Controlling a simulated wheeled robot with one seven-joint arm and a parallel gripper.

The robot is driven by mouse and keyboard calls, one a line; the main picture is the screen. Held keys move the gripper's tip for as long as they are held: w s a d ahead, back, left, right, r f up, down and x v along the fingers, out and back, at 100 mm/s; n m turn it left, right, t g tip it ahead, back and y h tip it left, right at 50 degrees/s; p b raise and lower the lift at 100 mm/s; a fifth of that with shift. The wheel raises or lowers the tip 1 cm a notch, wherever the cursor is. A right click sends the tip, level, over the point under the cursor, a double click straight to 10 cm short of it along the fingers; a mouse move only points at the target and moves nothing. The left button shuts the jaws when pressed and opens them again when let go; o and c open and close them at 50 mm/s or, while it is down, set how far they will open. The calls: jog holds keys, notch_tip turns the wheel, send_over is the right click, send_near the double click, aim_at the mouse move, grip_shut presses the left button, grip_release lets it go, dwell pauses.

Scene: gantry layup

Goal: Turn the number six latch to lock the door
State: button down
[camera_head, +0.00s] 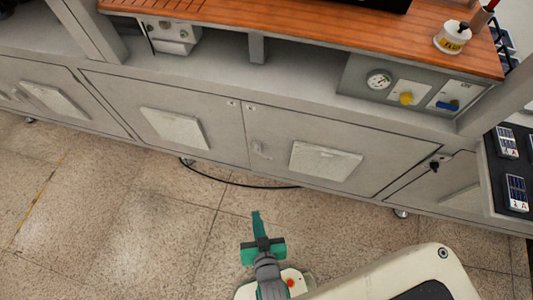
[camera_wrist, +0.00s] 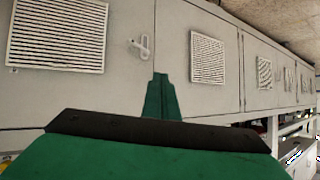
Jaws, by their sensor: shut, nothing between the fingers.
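A small pale latch (camera_head: 259,150) sits on the grey cabinet front beside a seam between two doors. A pale latch also shows in the wrist view (camera_wrist: 140,46), left of the fingertips and above them. No readable number shows beside it, so I cannot tell whether it is number six. The door (camera_head: 275,122) with a vent panel looks flush with the cabinet front. My gripper (camera_head: 257,220) is green, shut and empty, held over the floor in front of the cabinet. Its closed fingers (camera_wrist: 160,90) point toward the cabinet and are apart from the latch.
A dark latch (camera_head: 435,163) sits on another door at the right. A gauge panel (camera_head: 365,82) with yellow and blue knobs is above. A wooden top (camera_head: 300,30) carries a white container (camera_head: 452,38). A black cable (camera_head: 225,179) lies by the cabinet's base.

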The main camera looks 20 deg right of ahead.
jog(key=w+d+f+m+g, duration=0.25)
jog(key=w+d+f, duration=0.25)
jog(key=w+f, duration=0.3)
jog(key=m+g+y, duration=0.2)
jog(key=g+y, duration=0.2)
jog(key=g, duration=0.1)
send_near(265, 156)
jog(key=x, duration=0.6)
jog(key=shift+w+f, duration=0.15)
